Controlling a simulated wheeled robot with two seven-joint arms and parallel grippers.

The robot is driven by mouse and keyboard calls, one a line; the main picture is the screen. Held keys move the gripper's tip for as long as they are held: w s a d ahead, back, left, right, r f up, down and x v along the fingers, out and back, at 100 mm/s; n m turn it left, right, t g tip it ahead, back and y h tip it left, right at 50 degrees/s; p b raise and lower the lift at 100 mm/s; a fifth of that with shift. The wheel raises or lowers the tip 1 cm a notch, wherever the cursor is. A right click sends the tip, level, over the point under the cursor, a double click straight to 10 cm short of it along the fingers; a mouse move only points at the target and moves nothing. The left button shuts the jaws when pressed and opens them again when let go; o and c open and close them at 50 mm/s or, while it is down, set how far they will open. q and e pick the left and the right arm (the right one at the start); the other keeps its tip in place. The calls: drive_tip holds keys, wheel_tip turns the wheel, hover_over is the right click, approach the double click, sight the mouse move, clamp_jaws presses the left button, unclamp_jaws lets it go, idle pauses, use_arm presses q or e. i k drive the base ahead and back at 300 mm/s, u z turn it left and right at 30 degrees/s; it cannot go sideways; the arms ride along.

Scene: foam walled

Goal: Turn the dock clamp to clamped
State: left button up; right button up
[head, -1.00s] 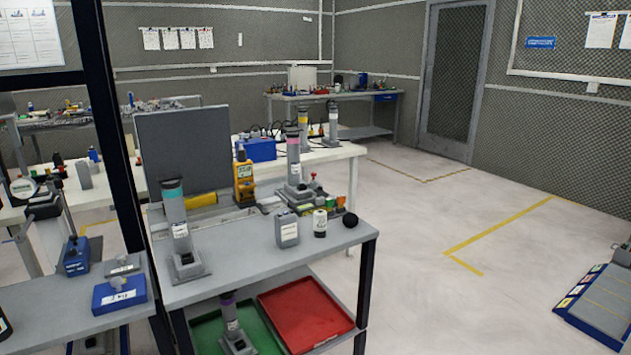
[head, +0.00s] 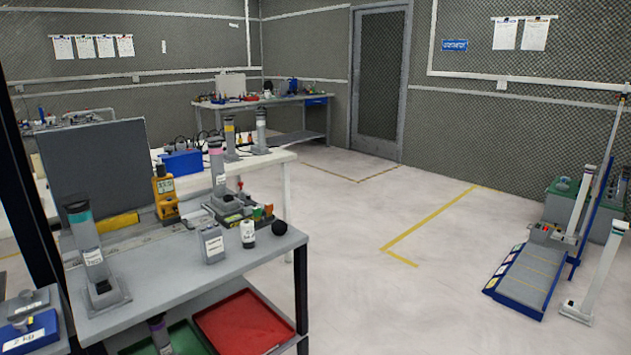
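Neither of my grippers is in the head view. No part is clearly marked as the dock clamp, and I cannot tell which one it is or how it is set. A grey upright cylinder with a pink band (head: 217,165) stands in a grey base on the near bench, with small green, orange and red parts (head: 248,214) around its foot. A second grey cylinder with a teal band (head: 87,240) stands in a square grey base at the bench's left. Details of both bases are too small to read.
The near bench (head: 170,287) also holds a yellow meter (head: 165,193), a grey box (head: 212,244), a white bottle (head: 248,234) and a black ball (head: 280,228). A red tray (head: 243,325) lies below. A low blue-edged platform (head: 530,280) stands at right. The middle floor is clear.

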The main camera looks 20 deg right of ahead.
sight(239, 184)
drive_tip(key=z, duration=1.55)
drive_tip(key=i, duration=2.3)
drive_tip(key=u, duration=3.3)
